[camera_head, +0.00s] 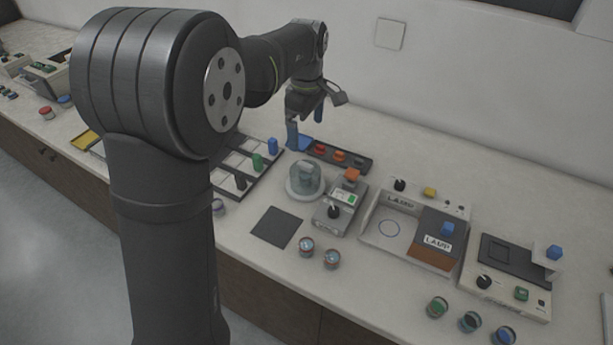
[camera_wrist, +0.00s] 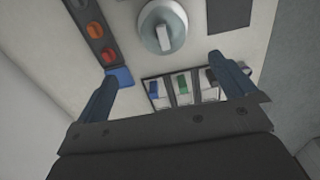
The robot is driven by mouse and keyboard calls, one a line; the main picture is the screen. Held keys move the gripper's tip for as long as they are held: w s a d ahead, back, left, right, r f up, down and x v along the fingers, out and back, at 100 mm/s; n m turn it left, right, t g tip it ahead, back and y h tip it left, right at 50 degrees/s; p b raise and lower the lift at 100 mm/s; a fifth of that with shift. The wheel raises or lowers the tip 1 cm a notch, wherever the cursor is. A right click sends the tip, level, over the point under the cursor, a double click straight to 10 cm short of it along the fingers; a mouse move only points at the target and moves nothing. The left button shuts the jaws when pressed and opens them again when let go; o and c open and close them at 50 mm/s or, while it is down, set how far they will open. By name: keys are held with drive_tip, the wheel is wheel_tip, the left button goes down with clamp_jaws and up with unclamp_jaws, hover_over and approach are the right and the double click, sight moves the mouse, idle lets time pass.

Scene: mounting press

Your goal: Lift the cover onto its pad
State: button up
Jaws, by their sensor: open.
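The cover (camera_head: 305,177) looks like a clear grey dome on a round white base, on the bench left of the small grey press unit. In the wrist view the cover (camera_wrist: 161,20) is at the top, with a pale bar-shaped part at its middle. The pad, a dark flat square (camera_head: 276,227), lies bare in front of the cover; it also shows in the wrist view (camera_wrist: 229,13) at the top right. My gripper (camera_head: 305,122) is open and empty, above the bench behind the cover. Its two blue fingers (camera_wrist: 161,74) are spread apart, with the cover beyond their tips.
A dark strip with red and orange buttons (camera_head: 339,155) lies behind the cover. A rack with green and blue pieces (camera_head: 248,168) is to its left. The press unit (camera_head: 341,206) stands close on the right. Two small round jars (camera_head: 307,246) sit right of the pad.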

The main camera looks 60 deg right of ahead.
sight(305, 169)
wheel_tip(305, 169, up, 2)
drive_tip(key=shift+r, duration=0.25)
idle(0.5)
drive_tip(key=f+m, duration=1.8)
drive_tip(key=shift+a, duration=0.3)
drive_tip(key=c, duration=1)
drive_tip(key=shift+r, duration=0.15)
